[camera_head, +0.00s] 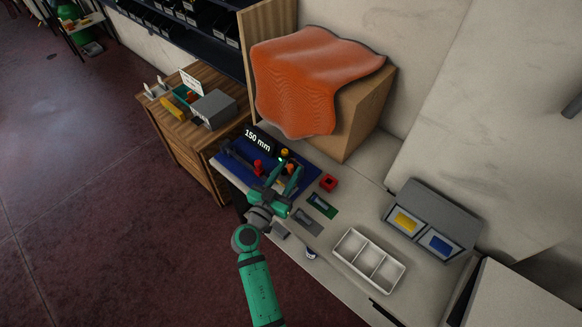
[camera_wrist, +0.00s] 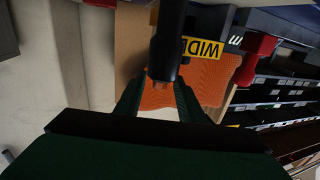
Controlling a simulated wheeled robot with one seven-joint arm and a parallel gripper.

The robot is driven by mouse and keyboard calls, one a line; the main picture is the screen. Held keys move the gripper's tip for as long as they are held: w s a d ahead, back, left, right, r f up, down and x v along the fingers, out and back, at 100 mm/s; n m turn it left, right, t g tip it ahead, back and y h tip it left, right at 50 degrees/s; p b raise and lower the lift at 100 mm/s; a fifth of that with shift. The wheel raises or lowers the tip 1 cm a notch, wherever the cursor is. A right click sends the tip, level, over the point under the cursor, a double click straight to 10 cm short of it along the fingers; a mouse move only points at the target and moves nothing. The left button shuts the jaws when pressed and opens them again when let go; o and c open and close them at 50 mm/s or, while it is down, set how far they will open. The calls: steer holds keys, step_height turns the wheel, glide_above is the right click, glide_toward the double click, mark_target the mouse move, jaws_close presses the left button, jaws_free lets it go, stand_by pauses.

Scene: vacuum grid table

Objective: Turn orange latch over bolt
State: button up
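My gripper (camera_head: 286,172) is over the blue board (camera_head: 230,164), its two green fingers spread apart. A small orange part (camera_head: 291,168), probably the orange latch, shows between the fingers in the head view, partly covered by them. I cannot make out its angle or the bolt. In the wrist view a dark round post (camera_wrist: 167,45) reaches down between the open fingers (camera_wrist: 160,95). It has a small orange-brown patch at its lower end. I cannot tell whether a finger touches it.
A yellow knob (camera_head: 284,152) and a red part (camera_head: 258,167) stand on the board. A "150 mm" display (camera_head: 258,141) is behind. To the right are a red block (camera_head: 328,183), a white divided tray (camera_head: 349,247) and a grey two-pocket holder (camera_head: 440,208). An orange cloth (camera_head: 300,80) covers a box.

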steer(key=shift+x, duration=0.8)
steer(key=shift+c, duration=0.3)
jaws_close()
steer(key=shift+a, duration=0.1)
steer(key=shift+w+a+r+m+g+h, duration=0.1)
steer(key=shift+a+m+g+h, duration=0.15)
steer(key=shift+m+g+h, duration=0.4)
steer(key=shift+w+a+f+m+g+h, duration=0.1)
steer(key=shift+a+m+g+h, duration=0.15)
steer(key=shift+m+h, duration=0.45)
steer(key=shift+w+a+r+m+g+h, duration=0.1)
steer(key=shift+a+m+g+h, duration=0.25)
steer(key=shift+h, duration=0.6)
steer(key=shift+w+a+m+g+h, duration=0.1)
steer(key=shift+a+m+g+h, duration=0.05)
steer(key=shift+m+g+h, duration=0.55)
steer(key=shift+w+a+m+g+h, duration=0.1)
steer(key=shift+a+m+g+h, duration=0.1)
steer(key=shift+m+g+h, duration=0.5)
steer(key=shift+g, duration=0.25)
